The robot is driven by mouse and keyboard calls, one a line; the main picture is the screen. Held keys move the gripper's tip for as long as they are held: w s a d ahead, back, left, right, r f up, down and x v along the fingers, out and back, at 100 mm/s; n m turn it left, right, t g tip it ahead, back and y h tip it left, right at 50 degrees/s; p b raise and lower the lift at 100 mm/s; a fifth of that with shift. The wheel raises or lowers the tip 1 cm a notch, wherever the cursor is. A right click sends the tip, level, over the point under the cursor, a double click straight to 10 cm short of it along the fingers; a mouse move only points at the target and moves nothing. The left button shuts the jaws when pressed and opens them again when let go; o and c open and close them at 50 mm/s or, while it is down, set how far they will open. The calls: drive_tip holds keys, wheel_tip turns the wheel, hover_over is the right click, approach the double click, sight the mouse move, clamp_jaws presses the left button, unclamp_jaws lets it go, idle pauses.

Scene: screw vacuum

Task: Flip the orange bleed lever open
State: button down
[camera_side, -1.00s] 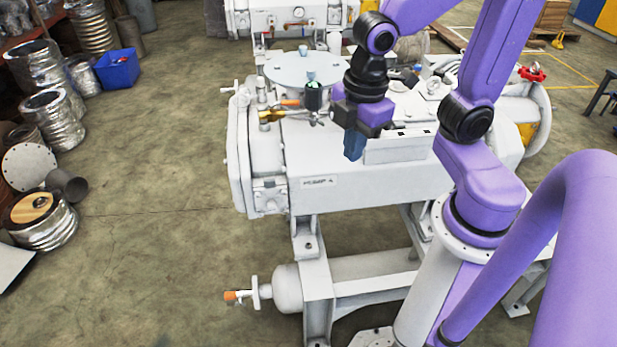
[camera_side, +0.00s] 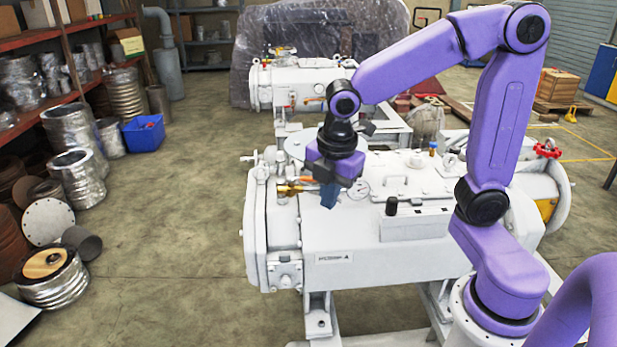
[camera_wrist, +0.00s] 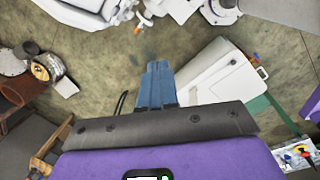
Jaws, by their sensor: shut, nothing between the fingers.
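An orange lever (camera_side: 308,180) shows in the side view by a brass valve (camera_side: 289,189) on the left end of the white pump's top. The lever looks roughly level, its right end close to my gripper in the picture. My gripper (camera_side: 329,203) has its blue fingers pointing down over the pump, just right of the brass valve. I cannot tell if it touches the lever. In the wrist view the blue fingers (camera_wrist: 158,68) are together with nothing between them. A small orange spot (camera_wrist: 137,29) shows there on white hardware; I cannot tell if it is the lever.
The white pump (camera_side: 330,262) has a gauge (camera_side: 359,188) right of my fingers and a black knob (camera_side: 391,206) further right. A round plate (camera_side: 290,146) lies behind my gripper. A second pump (camera_side: 315,80) stands behind. Open floor (camera_side: 180,230) lies to the left.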

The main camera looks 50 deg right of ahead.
sight(303, 179)
drive_tip(key=w+d+r+n+h, duration=0.1)
drive_tip(key=w+d+n, duration=0.2)
drive_tip(key=w+d, duration=0.3)
drive_tip(key=w+d+n+h, duration=0.1)
drive_tip(key=w+d+n, duration=0.2)
drive_tip(key=w, duration=0.5)
drive_tip(key=w+d+f, duration=0.3)
drive_tip(key=d+f, duration=0.2)
drive_tip(key=f, duration=0.5)
drive_tip(key=shift+w+d, duration=0.35)
drive_tip(key=shift+d, duration=0.05)
drive_tip(key=shift+d, duration=0.1)
